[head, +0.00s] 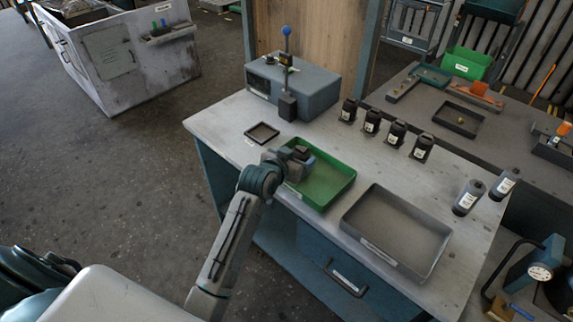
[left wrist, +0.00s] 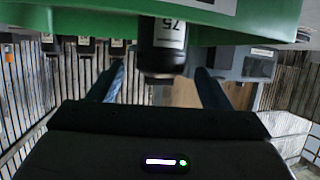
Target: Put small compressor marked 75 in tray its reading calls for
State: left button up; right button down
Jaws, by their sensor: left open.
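The small compressor marked 75 (left wrist: 165,42) is dark with a white label and stands in the green tray, its lower part hidden by the tray wall in the left wrist view, which is upside down. The green tray (head: 334,191) is on the workbench; its wall crosses the top of the left wrist view (left wrist: 90,22). My left gripper (head: 300,156) is over the tray's left back part. Its open fingers (left wrist: 163,88) are on either side of the compressor, with gaps showing. A grey tray (head: 440,262) is to the right, empty. My right gripper is not in view.
Several dark labelled compressors (head: 372,121) stand in a row at the back of the bench. Two grey ones (head: 468,197) stand at the right. A grey test box (head: 318,94) with a blue-knobbed lever and a small dark square tray (head: 262,133) are behind my gripper.

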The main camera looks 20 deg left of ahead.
pick_arm(q)
jog(key=v, duration=0.6)
jog(key=shift+s+r+b, duration=0.15)
jog(key=shift+s+b, duration=0.25)
jog(key=shift+b, duration=0.05)
